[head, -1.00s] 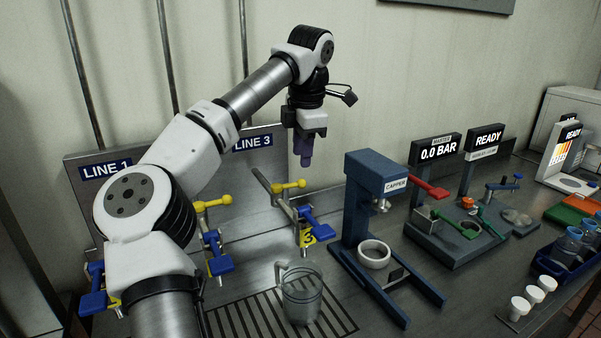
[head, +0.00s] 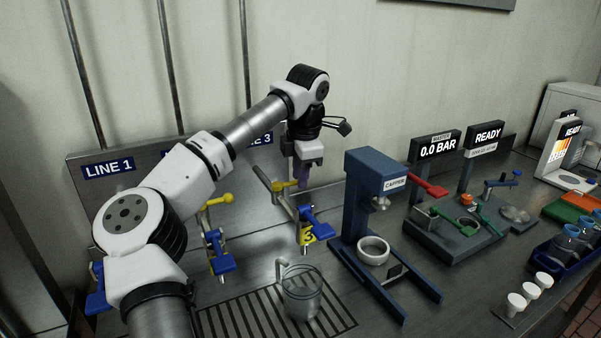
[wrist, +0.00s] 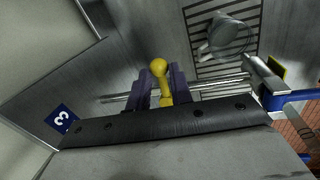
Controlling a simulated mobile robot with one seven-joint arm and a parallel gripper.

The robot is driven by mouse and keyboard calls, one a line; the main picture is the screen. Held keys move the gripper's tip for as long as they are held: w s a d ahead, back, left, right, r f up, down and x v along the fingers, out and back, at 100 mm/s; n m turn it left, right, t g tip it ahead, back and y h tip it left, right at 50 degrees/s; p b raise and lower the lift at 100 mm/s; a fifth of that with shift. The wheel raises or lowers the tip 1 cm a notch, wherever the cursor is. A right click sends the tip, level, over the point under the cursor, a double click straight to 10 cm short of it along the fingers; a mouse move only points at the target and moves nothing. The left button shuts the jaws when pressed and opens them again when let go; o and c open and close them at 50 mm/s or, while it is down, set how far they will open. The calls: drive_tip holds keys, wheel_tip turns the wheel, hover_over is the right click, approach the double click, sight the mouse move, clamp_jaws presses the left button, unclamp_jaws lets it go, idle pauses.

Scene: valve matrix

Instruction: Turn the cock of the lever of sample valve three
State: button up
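Sample valve three carries a yellow tag marked 3 (head: 308,237), a blue handle (head: 318,216) in front and a yellow lever (head: 284,186) on the pipe above. My gripper (head: 303,178) points down at this yellow lever and hides its ball end in the head view. In the wrist view the yellow lever (wrist: 163,82) lies between my two dark purple fingers (wrist: 163,88), one on each side. The fingers stand apart; I cannot tell whether they touch the lever. The blue handle also shows at the right edge of the wrist view (wrist: 290,100).
A clear jug (head: 302,292) stands on the drain grate (head: 245,318) below valve three. Another valve with a yellow lever (head: 220,199) and blue handle (head: 222,262) is to the left. The blue capper (head: 372,195) stands close on the right.

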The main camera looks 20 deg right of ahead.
drive_tip(key=shift+w+n, duration=0.35)
drive_tip(key=shift+n, duration=0.45)
clamp_jaws()
drive_tip(key=shift+r, duration=0.1)
drive_tip(key=o, duration=0.7)
unclamp_jaws()
wheel_tip(320, 180, up, 14)
drive_tip(key=s+b, duration=0.1)
drive_tip(key=s, duration=0.1)
drive_tip(key=shift+s+d+f+b, duration=0.25)
drive_tip(key=shift+s+d+b, duration=0.05)
drive_tip(key=shift+b, duration=0.05)
